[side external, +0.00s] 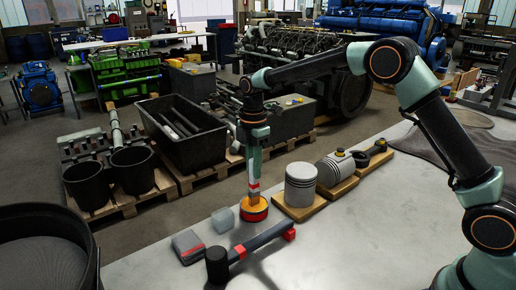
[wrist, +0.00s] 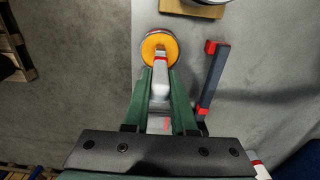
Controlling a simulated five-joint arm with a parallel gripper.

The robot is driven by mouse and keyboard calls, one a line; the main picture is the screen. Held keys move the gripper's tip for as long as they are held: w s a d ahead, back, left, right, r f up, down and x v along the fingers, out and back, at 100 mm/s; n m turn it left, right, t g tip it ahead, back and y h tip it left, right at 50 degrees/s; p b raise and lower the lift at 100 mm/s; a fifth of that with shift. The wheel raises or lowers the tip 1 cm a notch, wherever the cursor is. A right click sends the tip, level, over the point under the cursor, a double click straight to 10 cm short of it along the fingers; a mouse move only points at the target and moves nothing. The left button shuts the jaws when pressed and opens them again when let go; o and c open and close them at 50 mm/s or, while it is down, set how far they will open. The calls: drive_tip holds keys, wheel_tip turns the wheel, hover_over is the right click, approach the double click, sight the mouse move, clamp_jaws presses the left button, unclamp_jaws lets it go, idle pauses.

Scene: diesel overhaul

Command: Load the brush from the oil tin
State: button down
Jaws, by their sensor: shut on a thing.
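The oil tin (side external: 254,213) is a low round red tin on the grey bench near its left edge, with an orange-yellow inside. It also shows ahead of my fingers in the wrist view (wrist: 147,47). My gripper (side external: 254,174) points straight down above the tin and is shut on the brush (side external: 254,198), which has a pale body and a red band. In the wrist view the brush (wrist: 161,82) lies between the green fingers of my gripper (wrist: 160,76), and its far end overlaps the tin's opening. The bristle tip is hidden, so its depth is unclear.
A grey block with a red stripe (side external: 187,244) and a pale cube (side external: 222,220) are to the left. A piston (side external: 300,184) on a wooden board stands close right.

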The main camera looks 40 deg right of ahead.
drive_tip(key=shift+f, duration=0.1)
idle(0.4)
drive_tip(key=shift+r, duration=3.55)
